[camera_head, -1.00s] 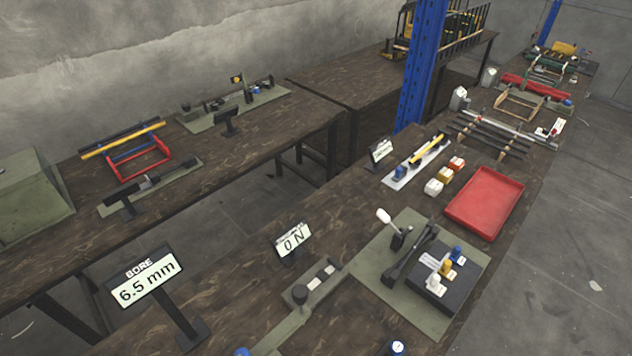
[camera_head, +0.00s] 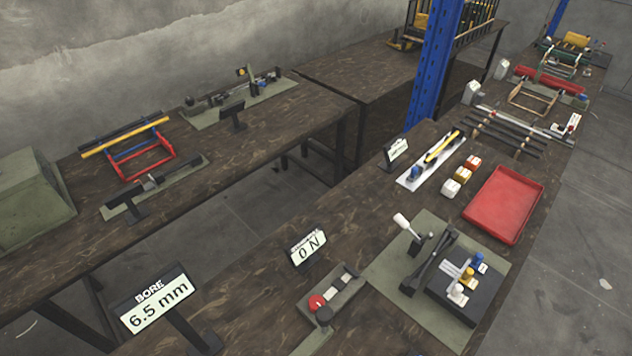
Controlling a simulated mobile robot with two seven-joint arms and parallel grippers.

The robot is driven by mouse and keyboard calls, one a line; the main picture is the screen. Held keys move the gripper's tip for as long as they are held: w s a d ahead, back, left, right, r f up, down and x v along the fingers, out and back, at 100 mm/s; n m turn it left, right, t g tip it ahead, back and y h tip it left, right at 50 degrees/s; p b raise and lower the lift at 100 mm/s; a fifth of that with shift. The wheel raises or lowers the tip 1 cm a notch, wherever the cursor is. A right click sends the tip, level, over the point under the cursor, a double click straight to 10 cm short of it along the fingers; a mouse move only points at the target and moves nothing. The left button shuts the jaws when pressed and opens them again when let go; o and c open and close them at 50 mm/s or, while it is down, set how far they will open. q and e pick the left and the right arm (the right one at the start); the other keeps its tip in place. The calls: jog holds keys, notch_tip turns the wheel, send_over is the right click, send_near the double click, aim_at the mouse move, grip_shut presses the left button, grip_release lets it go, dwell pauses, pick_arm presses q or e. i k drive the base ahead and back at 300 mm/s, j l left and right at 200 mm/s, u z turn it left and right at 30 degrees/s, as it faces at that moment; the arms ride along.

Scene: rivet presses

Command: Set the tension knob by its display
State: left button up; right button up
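A small display (camera_head: 307,247) stands on the near bench and reads "0 N". Just in front of it is a grey-green fixture (camera_head: 346,283) with a slot holding light pieces. A round red part (camera_head: 317,301) and a dark round knob (camera_head: 324,315) sit at its near end. I cannot tell which of these is the tension knob. A larger display (camera_head: 156,301) at the lower left reads "BORE 6.5 mm". Neither of my grippers is in view.
Right of the fixture is a lever press on a green plate (camera_head: 405,262), with blue, yellow and white pegs on a dark block (camera_head: 455,300). Behind it lie a red tray (camera_head: 503,204) and small coloured blocks (camera_head: 460,175). A blue post (camera_head: 436,65) rises behind the bench.

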aim_at(315, 302)
jog(key=i+l+u, duration=0.2)
jog(key=u, duration=0.25)
jog(key=i+l+u, duration=0.1)
jog(key=l+u, duration=0.35)
jog(key=i+l+u, duration=0.1)
jog(key=l+u, duration=0.15)
jog(key=u, duration=0.15)
jog(key=l+u, duration=1.15)
jog(key=u, duration=0.2)
jog(key=k, duration=0.05)
